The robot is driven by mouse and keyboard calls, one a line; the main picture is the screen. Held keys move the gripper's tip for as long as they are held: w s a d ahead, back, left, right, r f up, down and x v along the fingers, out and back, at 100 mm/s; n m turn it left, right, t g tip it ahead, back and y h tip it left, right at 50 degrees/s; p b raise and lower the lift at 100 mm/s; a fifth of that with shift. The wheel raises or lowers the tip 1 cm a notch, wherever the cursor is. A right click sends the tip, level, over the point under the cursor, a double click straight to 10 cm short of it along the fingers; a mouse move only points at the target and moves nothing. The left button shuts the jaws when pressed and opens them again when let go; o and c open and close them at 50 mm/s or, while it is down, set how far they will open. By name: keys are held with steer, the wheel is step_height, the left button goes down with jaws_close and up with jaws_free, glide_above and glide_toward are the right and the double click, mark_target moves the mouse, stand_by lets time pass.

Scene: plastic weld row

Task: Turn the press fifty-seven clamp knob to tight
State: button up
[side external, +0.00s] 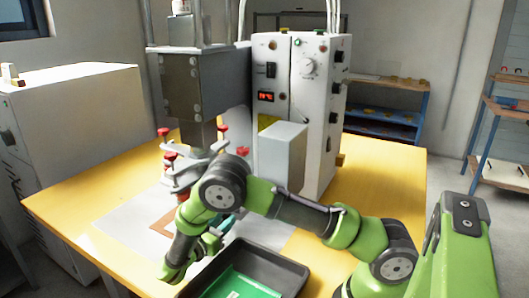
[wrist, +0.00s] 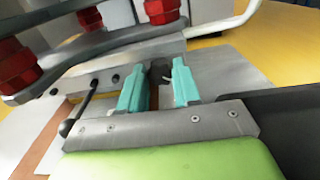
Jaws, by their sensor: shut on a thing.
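The press (side external: 190,85) stands on the yellow table, with a metal clamp plate and red knobs low on its front. In the wrist view, two large red knobs (wrist: 15,65) and (wrist: 162,10) sit above the clamp plate (wrist: 110,45). My gripper (wrist: 155,92) has its two teal fingers on either side of a small dark knob (wrist: 160,73) at the metal bar's edge, and is shut on it. The knob is partly hidden and its turn position cannot be read. In the side view my gripper (side external: 222,228) is low in front of the press, partly hidden by my arm.
A black tray (side external: 300,272) with a green piece lies at the table's front, right beside my gripper; its dark edge shows in the wrist view (wrist: 285,115). A white control cabinet (side external: 325,110) stands right of the press. A thin black lever (wrist: 80,110) lies left of the fingers.

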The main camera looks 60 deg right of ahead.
steer(key=shift+m, duration=0.3)
steer(key=m, duration=0.4)
steer(key=shift+f+m, duration=0.1)
steer(key=shift+m, duration=1.9)
steer(key=o, duration=1)
steer(key=shift+s, duration=0.1)
steer(key=shift+o, duration=0.2)
steer(key=a, duration=1.2)
